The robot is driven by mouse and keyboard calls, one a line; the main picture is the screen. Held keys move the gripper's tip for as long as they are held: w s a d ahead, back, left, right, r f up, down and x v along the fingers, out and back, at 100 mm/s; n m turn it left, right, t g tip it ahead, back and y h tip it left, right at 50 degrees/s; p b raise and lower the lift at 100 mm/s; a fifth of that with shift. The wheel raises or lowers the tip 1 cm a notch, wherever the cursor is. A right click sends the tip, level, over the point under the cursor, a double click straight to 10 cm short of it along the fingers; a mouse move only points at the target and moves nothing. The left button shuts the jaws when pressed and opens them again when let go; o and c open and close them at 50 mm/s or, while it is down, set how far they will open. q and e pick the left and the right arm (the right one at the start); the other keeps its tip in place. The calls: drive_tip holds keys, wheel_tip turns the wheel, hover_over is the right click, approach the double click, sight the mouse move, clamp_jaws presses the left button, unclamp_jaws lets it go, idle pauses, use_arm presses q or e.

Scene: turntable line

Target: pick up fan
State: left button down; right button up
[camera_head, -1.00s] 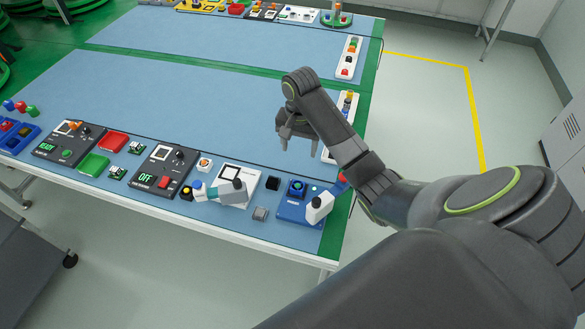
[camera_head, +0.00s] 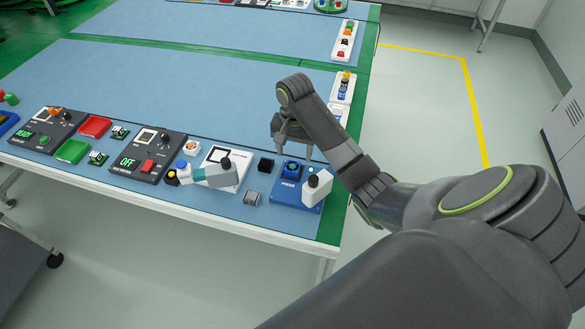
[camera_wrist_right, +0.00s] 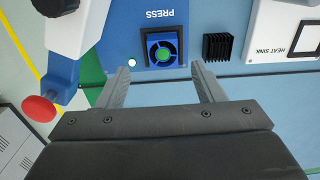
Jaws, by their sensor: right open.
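The fan (camera_head: 292,170) is a small blue square with a green hub. It sits on the blue base of the press (camera_head: 285,197), near the bench's right end. In the right wrist view, the fan (camera_wrist_right: 163,47) lies just beyond my fingertips, roughly centred between them. My right gripper (camera_head: 293,154) is open and empty, pointing down above the fan in the head view. Its two fingers also show apart in the right wrist view (camera_wrist_right: 160,70). I see no contact with the fan. My left gripper is not in view.
The press's white lever arm (camera_head: 316,187) stands right of the fan; its red knob (camera_wrist_right: 39,108) shows in the wrist view. A black heat sink (camera_wrist_right: 218,46) and white heat sink pad (camera_wrist_right: 285,30) are left of the fan in the head view. The blue mat (camera_head: 190,75) behind is clear.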

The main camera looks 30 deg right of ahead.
sight(292, 166)
drive_tip(key=f, duration=0.5)
drive_tip(key=shift+w+a+f, duration=0.1)
drive_tip(key=shift+a+f, duration=0.1)
drive_tip(key=shift+f, duration=0.1)
drive_tip(key=shift+c, duration=0.4)
drive_tip(key=c, duration=1.1)
drive_tip(key=shift+o, duration=0.2)
drive_tip(key=shift+r, duration=0.15)
